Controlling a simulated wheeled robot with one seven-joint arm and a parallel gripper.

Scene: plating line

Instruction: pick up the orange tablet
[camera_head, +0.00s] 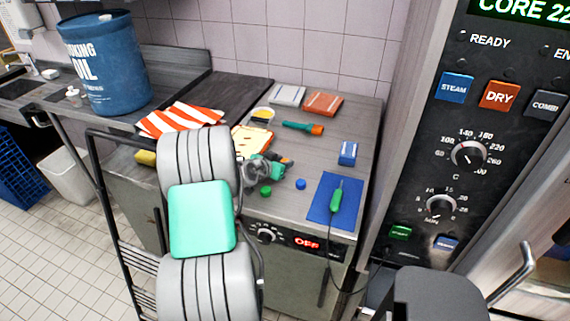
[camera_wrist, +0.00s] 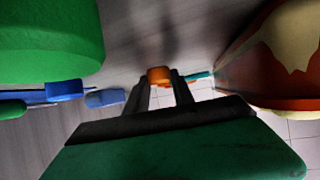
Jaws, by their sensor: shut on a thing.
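The orange tablet (camera_wrist: 158,75) shows in the wrist view as a small orange piece between the tips of my gripper's two dark fingers. My gripper (camera_wrist: 160,82) is shut on it. In the head view my gripper (camera_head: 284,162) is low over the grey worktop, partly hidden behind my arm. I cannot clearly make out the tablet there. A green round piece (camera_head: 265,190) and a blue round piece (camera_head: 300,184) lie on the worktop in front of my gripper.
A blue mat (camera_head: 318,212) with a green-handled tool (camera_head: 336,199) lies at the front right, a blue block (camera_head: 347,153) behind it. Behind my gripper are a teal torch (camera_head: 298,127), a bowl (camera_head: 262,114) and a red-brown box (camera_head: 323,104). An oven panel (camera_head: 500,130) stands right.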

